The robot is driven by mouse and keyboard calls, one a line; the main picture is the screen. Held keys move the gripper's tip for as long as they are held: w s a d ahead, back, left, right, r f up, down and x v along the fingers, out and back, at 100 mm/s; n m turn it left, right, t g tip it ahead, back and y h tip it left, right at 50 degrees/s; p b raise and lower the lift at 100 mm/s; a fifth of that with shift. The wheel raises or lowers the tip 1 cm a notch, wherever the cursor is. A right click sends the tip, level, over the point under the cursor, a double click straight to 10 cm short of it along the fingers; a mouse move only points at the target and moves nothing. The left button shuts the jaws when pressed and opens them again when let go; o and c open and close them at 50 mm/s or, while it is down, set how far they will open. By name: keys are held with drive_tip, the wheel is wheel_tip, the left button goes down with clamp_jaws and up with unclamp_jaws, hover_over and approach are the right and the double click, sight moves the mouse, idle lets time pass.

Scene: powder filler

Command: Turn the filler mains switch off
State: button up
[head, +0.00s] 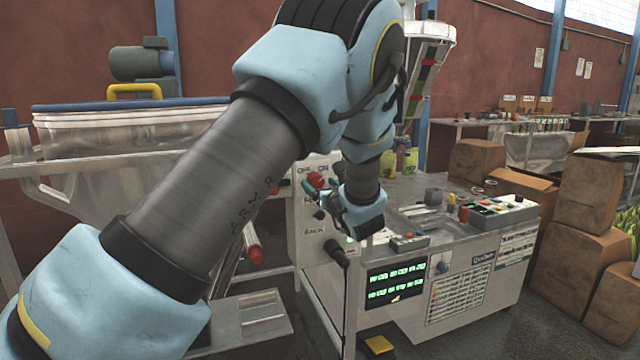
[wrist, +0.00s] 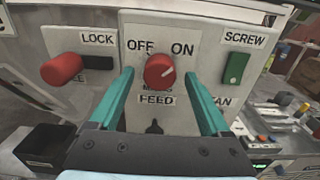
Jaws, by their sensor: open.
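The mains switch is a round red knob (wrist: 159,71) on the white filler panel (wrist: 215,75), below the OFF and ON labels. Its white pointer line slants up to the right, toward ON. It also shows as a small red knob in the head view (head: 316,179). My gripper (wrist: 158,76) is open, with one teal finger to the left of the knob and one to the right. Gaps show between the fingers and the knob, so it is not gripped. In the head view my gripper (head: 322,188) is at the panel, partly hidden by my arm.
A red LOCK knob (wrist: 61,69) sticks out at the left, and a green SCREW switch (wrist: 235,68) sits at the right. A dark FEED switch (wrist: 154,127) is below. The filler's worktop (head: 420,190) carries several small items. Cardboard boxes (head: 590,190) stand to the right.

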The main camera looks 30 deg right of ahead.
drive_tip(key=shift+w, duration=0.15)
drive_tip(key=shift+c, duration=0.3)
clamp_jaws()
idle(0.3)
